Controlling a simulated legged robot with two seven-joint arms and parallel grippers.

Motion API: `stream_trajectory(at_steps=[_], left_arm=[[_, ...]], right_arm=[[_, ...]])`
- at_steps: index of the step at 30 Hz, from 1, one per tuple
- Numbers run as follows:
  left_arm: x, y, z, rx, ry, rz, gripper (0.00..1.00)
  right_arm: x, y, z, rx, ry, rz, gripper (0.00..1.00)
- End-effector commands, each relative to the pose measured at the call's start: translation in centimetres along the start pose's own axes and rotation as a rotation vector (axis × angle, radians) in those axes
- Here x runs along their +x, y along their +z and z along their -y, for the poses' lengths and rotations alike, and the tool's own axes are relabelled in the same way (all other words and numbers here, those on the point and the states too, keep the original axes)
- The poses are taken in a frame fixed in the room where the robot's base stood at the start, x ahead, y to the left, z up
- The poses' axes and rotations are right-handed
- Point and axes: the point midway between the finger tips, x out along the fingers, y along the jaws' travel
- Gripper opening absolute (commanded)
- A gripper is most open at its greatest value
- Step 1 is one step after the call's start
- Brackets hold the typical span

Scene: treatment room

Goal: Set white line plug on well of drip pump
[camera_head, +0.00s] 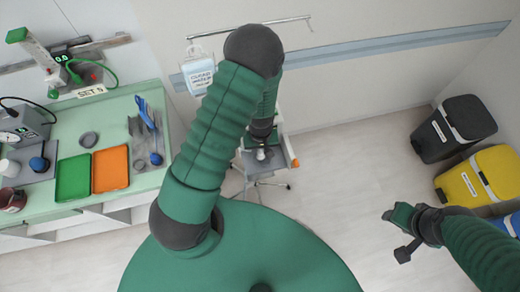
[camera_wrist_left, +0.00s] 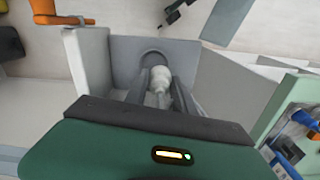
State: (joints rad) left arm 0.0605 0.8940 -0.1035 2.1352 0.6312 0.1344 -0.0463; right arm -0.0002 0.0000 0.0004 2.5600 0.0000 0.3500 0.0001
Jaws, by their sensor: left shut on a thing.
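The white line plug (camera_wrist_left: 160,78) is between the fingers of my left gripper (camera_wrist_left: 163,92) in the left wrist view; the gripper is shut on it. The plug's tip is over or at the dark round well (camera_wrist_left: 152,58) of the grey drip pump (camera_wrist_left: 125,50); I cannot tell whether it is seated. In the head view my left gripper (camera_head: 262,146) is over the drip pump (camera_head: 279,144), partly hidden by my arm, with the white plug (camera_head: 262,155) just visible. My right gripper (camera_head: 403,233) is open and empty over the floor.
A green counter (camera_head: 120,111) with green (camera_head: 73,178) and orange (camera_head: 110,169) trays stands at left. A drip bag (camera_head: 200,76) hangs from a pole behind the arm. Black (camera_head: 453,128) and yellow (camera_head: 480,180) bins stand at right. The floor between is clear.

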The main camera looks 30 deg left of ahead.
Motion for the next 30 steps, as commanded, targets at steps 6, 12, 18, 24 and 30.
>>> stream_trajectory(at_steps=[6, 12, 18, 24, 30], left_arm=[[-0.1, 0.3, -0.3, 0.002, 0.000, -0.001, 0.00], [-0.1, 0.2, -0.2, 0.001, 0.001, 0.001, 0.00], [0.1, 0.1, -0.1, 0.001, 0.001, 0.001, 0.00], [0.8, 0.2, -0.2, 0.001, 0.001, 0.001, 0.00], [1.0, 0.2, -0.3, 0.001, 0.000, 0.001, 0.00]], right_arm=[[-0.1, 0.0, 0.0, 0.001, 0.000, 0.000, 0.45], [-0.1, 0.0, 0.0, 0.001, 0.000, 0.000, 0.45], [0.1, 0.0, 0.0, 0.000, 0.000, 0.000, 0.45], [0.6, 0.1, 0.0, 0.000, 0.000, 0.000, 0.45], [0.8, 0.2, 0.0, 0.000, 0.000, 0.000, 0.45]])
